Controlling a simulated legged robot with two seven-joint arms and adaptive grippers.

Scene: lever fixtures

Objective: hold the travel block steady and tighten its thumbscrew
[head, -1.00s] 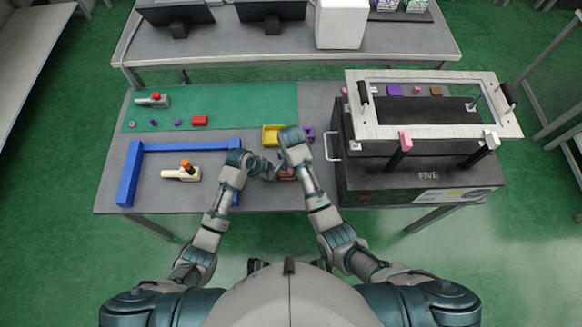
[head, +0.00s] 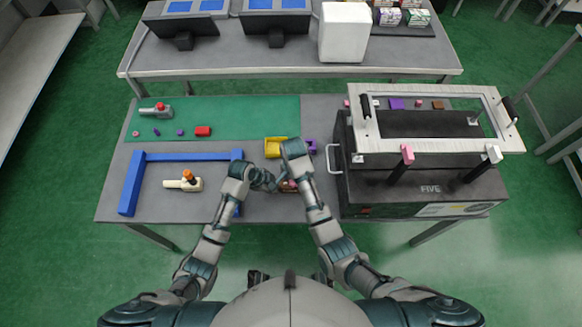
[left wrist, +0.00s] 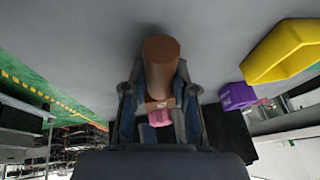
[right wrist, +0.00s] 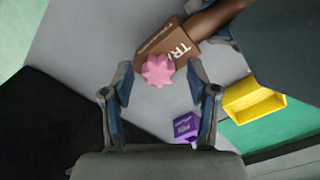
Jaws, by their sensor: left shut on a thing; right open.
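The travel block is brown, with partly hidden white lettering, and shows in the right wrist view (right wrist: 165,42). Its pink lobed thumbscrew (right wrist: 158,70) faces the right wrist camera. A brown round handle (left wrist: 160,62) extends from the block in the left wrist view. My left gripper (left wrist: 160,95) is shut on the travel block, with a finger on each side. My right gripper (right wrist: 160,85) is open, its fingertips spread to either side of the thumbscrew with visible gaps. In the head view, my grippers mostly hide the block.
A yellow bin (head: 275,147) and a purple block (head: 311,147) stand just behind my grippers. The black FIVE box (head: 420,190) with a raised metal frame (head: 440,142) is close on the right. A blue frame (head: 185,156) and a cream lever fixture (head: 180,184) lie left.

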